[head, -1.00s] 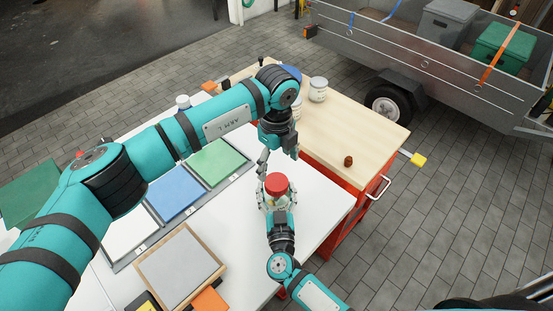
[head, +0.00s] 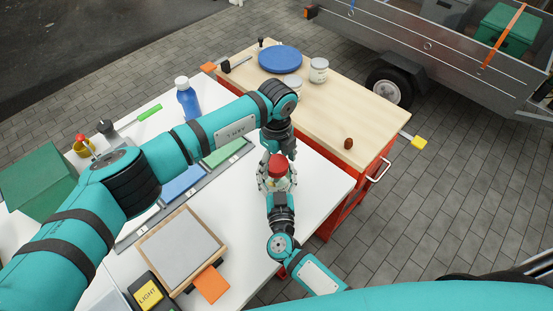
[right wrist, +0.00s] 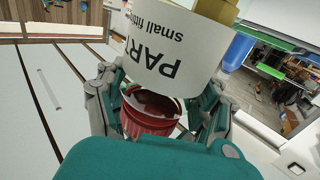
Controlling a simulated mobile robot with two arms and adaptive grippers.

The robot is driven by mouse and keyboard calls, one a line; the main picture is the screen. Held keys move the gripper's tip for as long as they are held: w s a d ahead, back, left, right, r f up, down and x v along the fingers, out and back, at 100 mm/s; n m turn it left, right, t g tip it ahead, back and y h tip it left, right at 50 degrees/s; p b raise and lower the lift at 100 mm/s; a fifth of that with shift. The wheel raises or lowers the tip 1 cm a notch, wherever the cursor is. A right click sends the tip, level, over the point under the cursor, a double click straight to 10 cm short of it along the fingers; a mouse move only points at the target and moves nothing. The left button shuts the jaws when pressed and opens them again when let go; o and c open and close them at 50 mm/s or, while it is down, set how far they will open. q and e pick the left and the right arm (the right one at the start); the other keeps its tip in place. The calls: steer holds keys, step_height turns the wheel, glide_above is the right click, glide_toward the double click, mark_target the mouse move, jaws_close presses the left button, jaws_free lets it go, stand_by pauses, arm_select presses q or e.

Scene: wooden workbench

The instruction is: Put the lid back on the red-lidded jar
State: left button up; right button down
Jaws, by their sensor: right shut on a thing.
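The jar (right wrist: 180,45) shows in the right wrist view as a large white label with upside-down lettering. My right gripper (head: 278,178) comes from the front and is shut on the red lid. I cannot tell whether the lid is seated on the jar or just above it. My left gripper (head: 277,152) is close behind and over the lid. Its fingertips are unclear against the jar and lid.
A wooden cart top (head: 330,110) behind holds a blue disc (head: 280,59), a pale jar (head: 318,70) and a small brown object (head: 348,144). A blue bottle (head: 188,98) and a framed grey panel (head: 180,250) stand left. White tabletop (head: 315,205) is clear right of the jar.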

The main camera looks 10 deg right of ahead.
arm_select(q)
steer(key=c, duration=1)
steer(key=m, duration=0.5)
steer(key=shift+w+m, duration=0.1)
steer(key=shift+m, duration=0.3)
steer(key=m, duration=0.6)
steer(key=shift+m, duration=0.4)
steer(key=m, duration=0.8)
steer(key=shift+m, duration=0.3)
steer(key=m, duration=0.6)
steer(key=shift+m, duration=0.3)
steer(key=o, duration=1.3)
steer(key=shift+f, duration=0.1)
steer(key=shift+o, duration=0.2)
step_height(320, 180, up, 12)
